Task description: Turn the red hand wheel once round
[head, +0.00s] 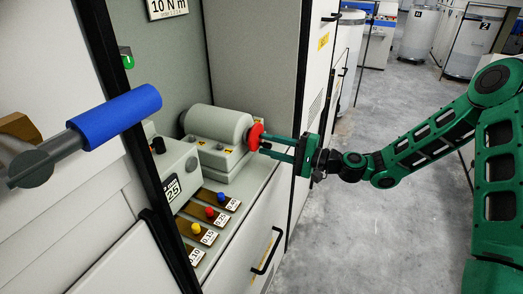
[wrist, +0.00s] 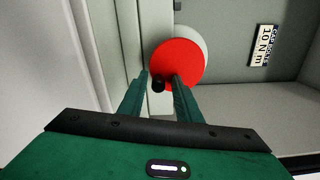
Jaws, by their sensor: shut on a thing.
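The red hand wheel (head: 256,136) sits on the right end of a grey rounded motor housing (head: 218,125) inside the machine's recess. In the wrist view the wheel (wrist: 182,60) shows as a red disc with a small black handle (wrist: 158,86) near its lower left rim. My gripper (head: 266,147) reaches in from the right, its fingertips at the wheel. In the wrist view my gripper (wrist: 161,78) has one green finger on each side of the black handle and is shut on it. The fingers hide part of the handle and the wheel's lower edge.
A blue-handled lever (head: 118,115) stands out at the front left. Labelled strips with yellow, red and blue knobs (head: 210,212) lie below the housing. A cabinet door with a black handle (head: 268,250) is below. The grey floor (head: 350,235) is clear.

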